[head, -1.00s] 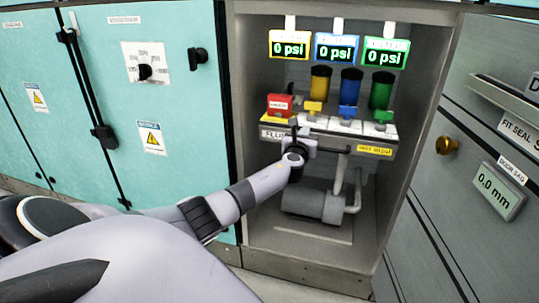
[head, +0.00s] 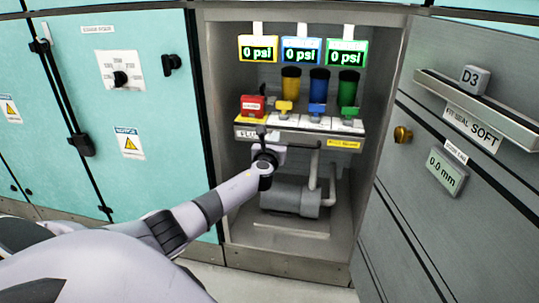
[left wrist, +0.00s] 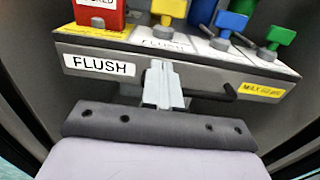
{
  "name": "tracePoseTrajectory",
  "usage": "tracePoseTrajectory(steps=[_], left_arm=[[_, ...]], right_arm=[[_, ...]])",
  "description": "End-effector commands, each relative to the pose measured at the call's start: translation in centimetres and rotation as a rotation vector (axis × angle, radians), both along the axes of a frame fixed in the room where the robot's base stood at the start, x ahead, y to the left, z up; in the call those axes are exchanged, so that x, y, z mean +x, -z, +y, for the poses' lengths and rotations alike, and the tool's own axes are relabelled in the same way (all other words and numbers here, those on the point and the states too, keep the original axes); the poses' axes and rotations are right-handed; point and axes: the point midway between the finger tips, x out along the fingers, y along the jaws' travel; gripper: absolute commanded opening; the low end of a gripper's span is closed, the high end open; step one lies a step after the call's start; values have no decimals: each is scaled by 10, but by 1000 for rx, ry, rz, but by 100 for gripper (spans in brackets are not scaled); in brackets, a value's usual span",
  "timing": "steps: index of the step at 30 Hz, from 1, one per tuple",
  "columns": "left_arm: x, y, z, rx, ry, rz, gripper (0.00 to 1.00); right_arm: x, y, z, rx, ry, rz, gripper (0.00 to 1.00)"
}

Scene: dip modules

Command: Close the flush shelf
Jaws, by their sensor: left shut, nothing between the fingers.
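The flush shelf (head: 305,138) is a grey slab with a FLUSH label, inside the open cabinet bay. It carries a red block (head: 252,106) and yellow, blue and green valves. Its front edge (left wrist: 205,82) spans the left wrist view. My left gripper (head: 262,132) is shut and empty at the shelf's front face, just right of the FLUSH label. In the left wrist view its fingertips (left wrist: 160,70) overlap that face; I cannot tell if they touch. How far the shelf stands out is hard to judge. My right gripper is not in view.
A grey pump with pipes (head: 290,197) stands below the shelf. Three psi displays (head: 302,50) hang above it. Teal doors (head: 120,110) close the left side. A grey door with a brass knob (head: 402,134) and a ledge (head: 480,112) stands at the right.

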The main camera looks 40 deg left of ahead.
Motion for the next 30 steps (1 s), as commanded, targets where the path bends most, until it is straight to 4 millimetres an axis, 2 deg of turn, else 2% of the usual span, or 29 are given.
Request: tracePoseTrajectory(steps=[1, 9, 16, 21, 30], left_arm=[[-7, -5, -4, 1, 1, 2, 0], [-42, -3, -25, -1, 1, 3, 0], [-67, -1, -40, -1, -1, 3, 0], [-75, -1, -45, -1, -1, 2, 0], [-77, 1, -47, -9, 0, 1, 0]], right_arm=[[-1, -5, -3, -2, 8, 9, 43], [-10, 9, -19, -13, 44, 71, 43], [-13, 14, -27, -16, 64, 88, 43], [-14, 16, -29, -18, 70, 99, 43], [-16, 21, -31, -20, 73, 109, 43]])
